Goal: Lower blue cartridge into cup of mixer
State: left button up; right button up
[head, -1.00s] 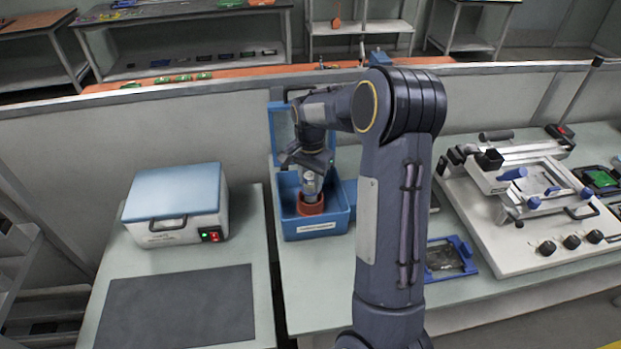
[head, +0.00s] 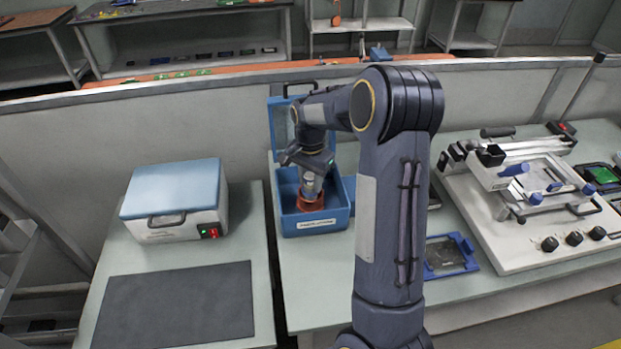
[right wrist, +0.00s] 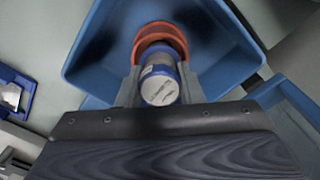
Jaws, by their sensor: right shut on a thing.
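The mixer (head: 318,222) is a blue box with its lid open, on the table near the middle of the head view. Its orange-red cup (head: 306,206) sits inside; the cup's rim also shows in the right wrist view (right wrist: 160,32). My right gripper (head: 311,184) reaches down into the mixer. It is shut on the cartridge (right wrist: 160,84), a cylinder with a blue band and a pale labelled end. The cartridge's far end is in or right over the cup; how deep it sits is hidden. My left gripper is not in view.
A white box with a blue lid (head: 172,190) stands on the left table behind a dark mat (head: 175,305). A blue-framed tray (head: 448,255) lies right of my arm. A white press-like fixture (head: 540,240) fills the right table. The mixer's open lid stands behind the gripper.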

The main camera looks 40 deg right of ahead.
dwell(0.3)
jog(key=o, duration=1.2)
jog(key=c, duration=0.3)
jog(key=shift+c, duration=0.2)
jog(key=shift+r+p, duration=2.8)
jog(key=shift+r, duration=0.75)
